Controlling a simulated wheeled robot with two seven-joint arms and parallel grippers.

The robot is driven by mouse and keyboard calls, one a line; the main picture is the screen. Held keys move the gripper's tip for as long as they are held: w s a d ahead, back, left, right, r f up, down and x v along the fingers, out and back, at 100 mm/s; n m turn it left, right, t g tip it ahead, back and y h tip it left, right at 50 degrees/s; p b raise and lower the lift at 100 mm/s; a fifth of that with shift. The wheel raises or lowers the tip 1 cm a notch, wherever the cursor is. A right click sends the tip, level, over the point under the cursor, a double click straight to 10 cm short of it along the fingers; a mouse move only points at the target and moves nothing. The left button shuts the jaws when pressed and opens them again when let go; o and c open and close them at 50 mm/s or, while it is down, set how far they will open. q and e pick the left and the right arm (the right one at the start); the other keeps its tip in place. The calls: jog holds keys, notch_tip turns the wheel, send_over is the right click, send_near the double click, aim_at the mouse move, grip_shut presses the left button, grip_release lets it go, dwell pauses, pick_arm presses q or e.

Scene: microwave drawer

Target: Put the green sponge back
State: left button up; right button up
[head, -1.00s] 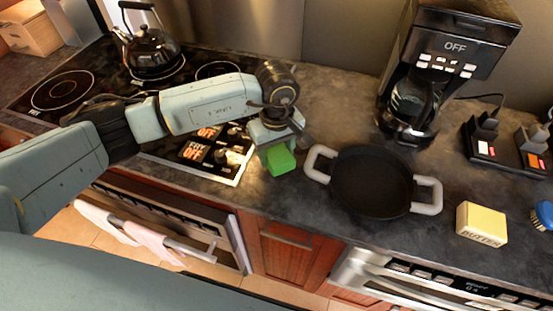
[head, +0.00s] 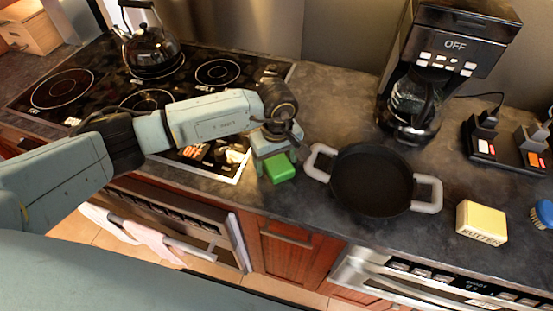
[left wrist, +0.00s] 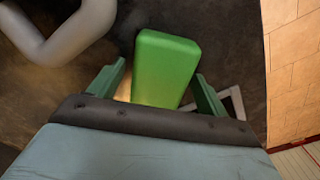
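The green sponge (head: 280,169) rests on the dark countertop (head: 300,205), just left of the black pan and right of the stove. In the left wrist view, the sponge (left wrist: 165,68) lies between my left gripper's two green fingers, with a gap visible on each side. My left gripper (head: 272,152) is over the sponge in the head view, its fingers spread. The gripper also shows in the left wrist view (left wrist: 160,78). My right gripper is not in view.
The black pan (head: 370,180) with pale handles stands close to the right of the sponge. Butter (head: 482,222), a blue brush (head: 543,214) and a coffee maker (head: 440,60) stand farther right. The stovetop (head: 100,75) with a kettle (head: 150,50) is at left.

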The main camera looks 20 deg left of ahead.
aim_at(276, 160)
pick_arm(q)
notch_tip(276, 160, up, 12)
jog(key=b, duration=0.1)
jog(key=shift+r, duration=0.2)
dwell(0.3)
